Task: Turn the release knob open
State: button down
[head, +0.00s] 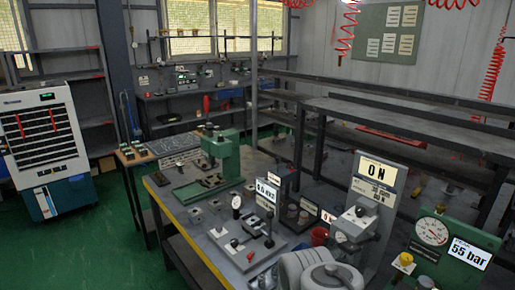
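No knob in the head view carries a label I can read as release, so I cannot tell which one it is. A yellow knob (405,260) sits at the lower right, beside a green gauge unit (436,240) with a round dial and a display reading 55 bar. A grey plate (247,243) with small red-tipped levers lies further left. White rounded links of my arm show at the bottom edge. My gripper is not in view.
The bench (192,222) has a yellow front edge and carries a green press (220,160) and a small display stand (268,192). A red cup (319,236) stands near the grey device. A white cabinet (45,135) is at the left, with open green floor (110,235) before it.

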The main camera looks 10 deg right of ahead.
aim_at(406, 259)
jog(key=z, duration=1.75)
